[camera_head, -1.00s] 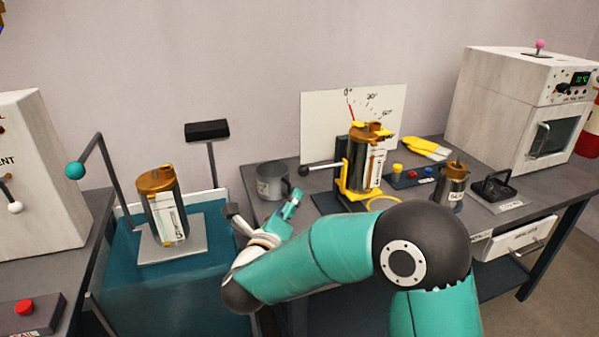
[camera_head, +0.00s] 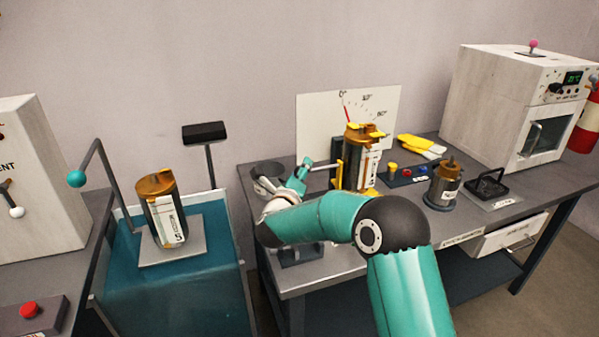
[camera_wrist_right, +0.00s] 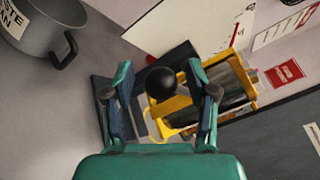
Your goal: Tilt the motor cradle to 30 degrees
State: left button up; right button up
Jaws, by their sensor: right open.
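The motor cradle (camera_head: 338,176) is a yellow frame on the right bench, holding an upright copper-and-grey motor (camera_head: 366,160) with a white label. Behind it a white angle board (camera_head: 315,120) has a red pointer near the 0 mark. The cradle's lever (camera_head: 324,166) sticks out to the left. Its black knob (camera_wrist_right: 161,82) shows in the right wrist view, between the fingers of my open right gripper (camera_wrist_right: 160,72); I cannot tell whether they touch it. In the head view my right gripper (camera_head: 284,178) is left of the cradle and hides the knob. My left gripper is not in view.
A grey waste can (camera_wrist_right: 48,30) stands close beside the right gripper. Another motor (camera_head: 163,210) stands on a plate at left.

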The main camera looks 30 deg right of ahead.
grip_shut()
dwell(0.3)
jog(key=shift+r, duration=0.15)
jog(key=shift+r+m+y, duration=0.3)
jog(key=shift+r+m, duration=0.3)
jog(key=shift+r, duration=0.4)
jog(key=shift+d+r+m+g+y, duration=0.2)
jog(key=shift+r+m+g+y, duration=0.3)
jog(key=shift+r, duration=0.6)
jog(key=shift+s+d+r+m+y+p, duration=0.15)
jog(key=shift+r+m+p, duration=0.1)
jog(key=shift+r, duration=0.2)
jog(key=shift+w+d+r+m+y+p, duration=0.15)
jog(key=shift+r+m+p, duration=0.1)
jog(key=shift+r, duration=0.15)
jog(key=shift+s+d+r+m+y+p, duration=0.15)
jog(key=shift+r+m+p, duration=0.1)
jog(key=shift+r, duration=0.2)
jog(key=shift+d+r+m+y+p, duration=0.35)
jog(key=shift+r+p, duration=0.15)
jog(key=shift+r, duration=0.2)
jog(key=shift+s+d+r, duration=0.1)
